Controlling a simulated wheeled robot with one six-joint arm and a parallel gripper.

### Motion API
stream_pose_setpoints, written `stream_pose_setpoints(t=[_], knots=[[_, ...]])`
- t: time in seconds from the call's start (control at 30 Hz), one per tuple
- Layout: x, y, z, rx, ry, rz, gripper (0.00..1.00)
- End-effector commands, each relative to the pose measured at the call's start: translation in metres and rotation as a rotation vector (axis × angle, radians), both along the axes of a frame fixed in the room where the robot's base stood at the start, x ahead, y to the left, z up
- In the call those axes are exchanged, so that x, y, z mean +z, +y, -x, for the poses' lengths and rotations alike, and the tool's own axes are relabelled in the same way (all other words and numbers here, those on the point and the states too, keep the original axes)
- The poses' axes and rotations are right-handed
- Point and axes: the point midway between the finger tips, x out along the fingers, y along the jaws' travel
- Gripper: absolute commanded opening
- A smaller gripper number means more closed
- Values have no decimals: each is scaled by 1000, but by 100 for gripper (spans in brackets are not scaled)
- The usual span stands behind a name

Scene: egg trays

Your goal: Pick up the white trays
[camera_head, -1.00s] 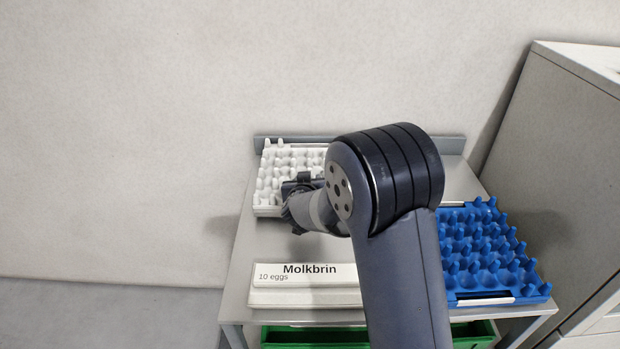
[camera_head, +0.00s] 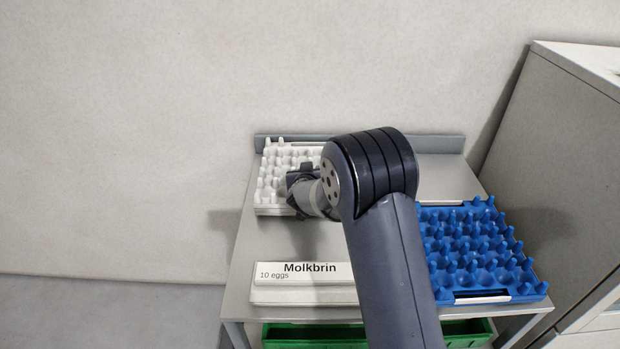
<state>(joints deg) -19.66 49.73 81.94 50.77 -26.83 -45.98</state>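A white egg tray (camera_head: 271,210) with rows of pegs lies at the back left of the grey table; whether it is one tray or a stack I cannot tell. My gripper (camera_head: 296,180) is over the tray's right part, near its front edge. My arm hides some of the tray's right side. The fingers are small and partly hidden, so I cannot tell whether they are open, shut or touching the tray.
Blue egg trays (camera_head: 484,298) lie at the right of the table (camera_head: 285,240). A white egg carton marked Molkbrin (camera_head: 303,290) lies at the front left. A green crate (camera_head: 310,336) is below. A grey cabinet (camera_head: 570,130) stands at right.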

Motion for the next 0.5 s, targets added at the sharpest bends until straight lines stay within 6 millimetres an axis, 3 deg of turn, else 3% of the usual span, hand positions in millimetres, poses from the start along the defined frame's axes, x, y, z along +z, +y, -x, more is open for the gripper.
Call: stream_pose_setpoints(t=[0.37,0.5], knots=[[0,0,0,0,0,0,0],[0,0,0,0,0,0,0]])
